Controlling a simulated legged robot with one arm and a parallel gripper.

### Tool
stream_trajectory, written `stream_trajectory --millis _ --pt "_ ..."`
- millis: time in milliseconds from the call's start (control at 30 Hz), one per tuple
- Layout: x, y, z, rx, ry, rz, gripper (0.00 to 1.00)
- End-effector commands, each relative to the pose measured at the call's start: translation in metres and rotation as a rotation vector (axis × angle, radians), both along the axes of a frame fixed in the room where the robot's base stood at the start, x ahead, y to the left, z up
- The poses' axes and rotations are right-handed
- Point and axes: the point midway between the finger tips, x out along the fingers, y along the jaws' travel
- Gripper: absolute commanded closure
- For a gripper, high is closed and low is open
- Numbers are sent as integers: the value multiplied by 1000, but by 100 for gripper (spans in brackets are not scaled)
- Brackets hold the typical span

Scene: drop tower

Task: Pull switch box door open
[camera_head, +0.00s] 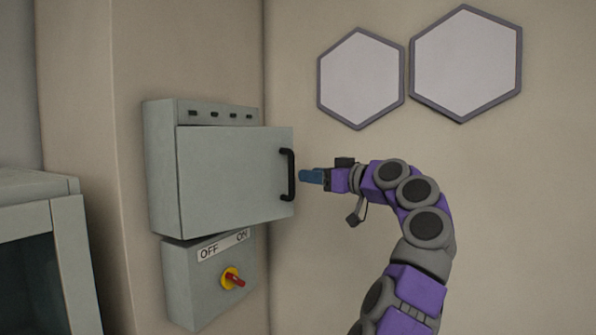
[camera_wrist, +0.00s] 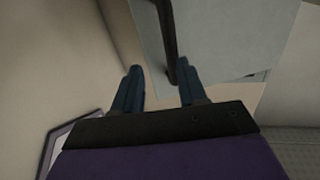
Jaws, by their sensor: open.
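The grey switch box (camera_head: 162,170) is on the wall in the head view. Its door (camera_head: 230,185) stands partly open, its right edge out past the box body. A black vertical handle (camera_head: 288,175) is near that edge. My gripper (camera_head: 303,176) is just right of the handle, its blue fingers pointing at it. In the wrist view, my gripper (camera_wrist: 159,75) is open. The dark handle (camera_wrist: 168,42) runs down to between the fingers, nearer the right one. I cannot tell whether a finger touches it. The box interior is hidden.
Below is a smaller box (camera_head: 195,285) with OFF and ON labels and a red-yellow rotary switch (camera_head: 232,279). Two hexagonal panels (camera_head: 360,78) (camera_head: 466,62) are on the right wall. A grey cabinet (camera_head: 35,250) stands lower left.

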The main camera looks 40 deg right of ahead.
Motion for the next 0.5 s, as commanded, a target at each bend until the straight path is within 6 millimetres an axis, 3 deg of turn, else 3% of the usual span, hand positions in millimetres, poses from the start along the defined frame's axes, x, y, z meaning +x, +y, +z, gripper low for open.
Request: stream_trajectory --millis 200,500 --pt "37 11 3 -4 0 2 58" --pt "59 5 -1 2 -1 3 58"
